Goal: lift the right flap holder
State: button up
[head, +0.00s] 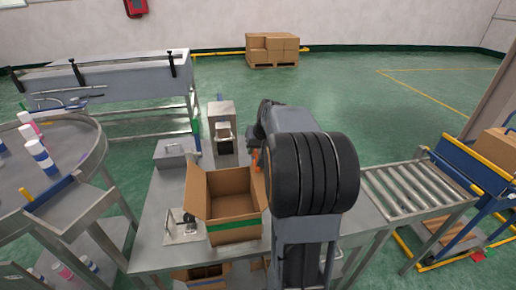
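An open cardboard box (236,205) with a green band across its front stands on the steel table (155,215). Its left flap (195,201) leans outward, and its right flap (260,184) shows partly beside my arm. A small metal plate with a dark clamp-like fitting (183,226) sits left of the box. A small orange part (255,159) shows behind the box's right side; I cannot tell what it belongs to. My dark arm covers the area right of the box. I cannot make out a right flap holder. My gripper is hidden behind my arm.
A grey lidded case (175,152) and a tall metal-sided unit (222,121) stand behind the box. A roller conveyor (415,190) adjoins the table at right. The table's left front is mostly clear.

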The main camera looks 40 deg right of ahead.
grip_shut()
dwell(0.4)
